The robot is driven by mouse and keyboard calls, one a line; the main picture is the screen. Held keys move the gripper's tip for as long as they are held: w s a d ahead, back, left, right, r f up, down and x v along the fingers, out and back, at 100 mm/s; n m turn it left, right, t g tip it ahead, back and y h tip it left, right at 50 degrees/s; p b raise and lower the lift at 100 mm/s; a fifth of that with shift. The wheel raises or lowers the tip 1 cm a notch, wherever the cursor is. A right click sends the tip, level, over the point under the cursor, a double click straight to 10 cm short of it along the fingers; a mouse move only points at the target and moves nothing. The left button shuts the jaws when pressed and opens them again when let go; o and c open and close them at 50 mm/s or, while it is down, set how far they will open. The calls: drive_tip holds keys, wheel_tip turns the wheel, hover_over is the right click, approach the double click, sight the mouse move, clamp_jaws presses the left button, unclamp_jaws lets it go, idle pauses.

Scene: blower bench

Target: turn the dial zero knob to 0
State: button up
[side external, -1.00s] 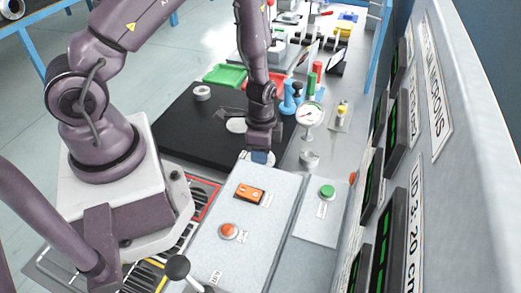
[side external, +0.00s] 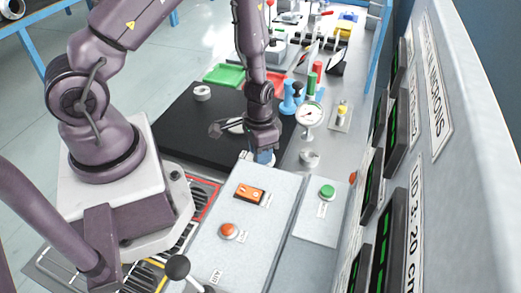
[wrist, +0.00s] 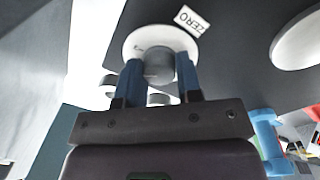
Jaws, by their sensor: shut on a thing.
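The zero knob (wrist: 159,66) is a grey round knob on a white disc (wrist: 133,45) in the wrist view. A white label reading "ZERO" (wrist: 192,20) lies beside the disc. My gripper (wrist: 160,80) has its two blue fingers on either side of the knob, shut on it. The pointer position and any 0 mark on the disc are too small to read.
A dial gauge (side external: 309,115) stands right of my gripper, with a small metal knob (side external: 309,158) in front of it. The grey control box (side external: 215,262) with an orange switch (side external: 250,194) is close in front. A green tray (side external: 222,75) lies behind.

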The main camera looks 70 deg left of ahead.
drive_tip(key=n, duration=0.4)
drive_tip(key=shift+n, duration=2.3)
drive_tip(key=o, duration=0.9)
drive_tip(key=shift+o, duration=0.2)
drive_tip(key=shift+r, duration=0.1)
wheel_tip(320, 180, up, 13)
drive_tip(key=shift+s+a, duration=0.2)
drive_tip(key=shift+s, duration=0.05)
